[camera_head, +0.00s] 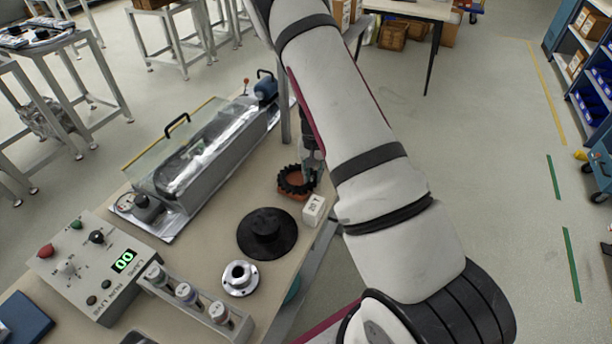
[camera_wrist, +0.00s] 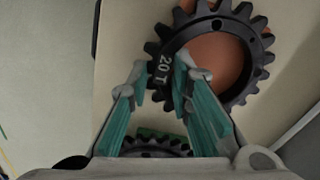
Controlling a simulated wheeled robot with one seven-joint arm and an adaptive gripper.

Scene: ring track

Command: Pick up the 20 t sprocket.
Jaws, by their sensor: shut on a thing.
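The 20 t sprocket (camera_wrist: 163,68) is a black toothed ring marked "20 T" in the wrist view. My gripper (camera_wrist: 160,80) is shut on the near left part of its rim, with a finger on either side of the marking. An orange round piece (camera_wrist: 218,62) shows through and beyond the ring. In the head view the sprocket (camera_head: 293,188) is at the orange piece (camera_head: 292,196), near the table's right edge. My gripper (camera_head: 312,160) is partly hidden by my arm there. I cannot tell whether the sprocket is clear of the orange piece.
A white block marked "20 T" (camera_head: 313,211) stands close by. A black hubbed disc (camera_head: 266,236), a silver flange (camera_head: 240,278), a control box (camera_head: 92,268) and a clear-covered machine (camera_head: 195,165) share the table. Another dark toothed part (camera_wrist: 155,147) shows beneath my gripper.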

